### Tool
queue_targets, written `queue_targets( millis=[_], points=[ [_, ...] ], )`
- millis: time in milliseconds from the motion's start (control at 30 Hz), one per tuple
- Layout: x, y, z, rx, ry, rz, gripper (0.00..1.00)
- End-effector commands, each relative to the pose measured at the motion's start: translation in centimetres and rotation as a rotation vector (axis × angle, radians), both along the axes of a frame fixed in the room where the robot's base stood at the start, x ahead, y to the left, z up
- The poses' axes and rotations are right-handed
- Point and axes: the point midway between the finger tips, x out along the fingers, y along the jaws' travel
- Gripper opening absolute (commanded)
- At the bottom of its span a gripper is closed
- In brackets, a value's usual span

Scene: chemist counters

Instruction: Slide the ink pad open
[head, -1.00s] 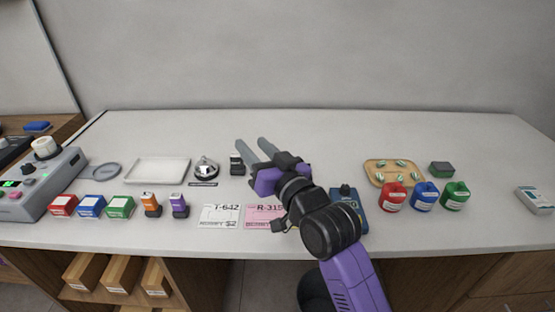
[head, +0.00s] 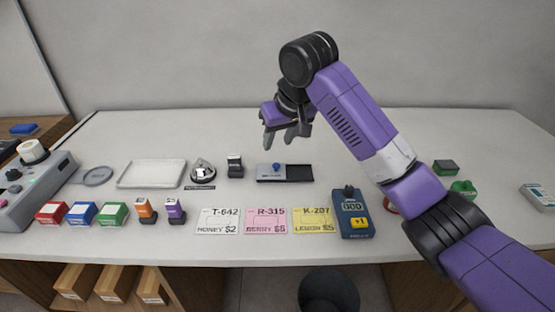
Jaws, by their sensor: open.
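The ink pad (head: 299,174) lies flat near the middle of the counter in the head view. Its left part is a light grey cover with a blue knob (head: 276,168) on top, and its right part shows as a dark strip. I cannot tell what lies under the cover. My gripper (head: 280,141) is open and empty, with its fingers pointing down. In the picture it shows just above and behind the knob, apart from it.
A service bell (head: 203,173) and a small black item (head: 235,167) stand left of the pad. Paper cards (head: 266,221) and a blue counter device (head: 354,222) lie in front. My arm hides things at the right. The counter behind the pad is clear.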

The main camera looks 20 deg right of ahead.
Motion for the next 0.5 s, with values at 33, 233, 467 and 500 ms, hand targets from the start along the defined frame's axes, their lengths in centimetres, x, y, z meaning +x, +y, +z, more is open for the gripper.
queue_targets(
  millis=[33, 233, 467, 500],
  points=[
    [-0.6, -0.2, -0.3, -0.005, 0.03, -0.008, 0.41],
    [-1.3, -0.6, -1.5, -0.013, 0.073, -0.031, 0.41],
    [0.0, -0.5, -4.6, -0.012, 0.072, -0.031, 0.41],
    [0.2, -0.5, -5.2, -0.013, 0.072, -0.03, 0.41]
  ],
)
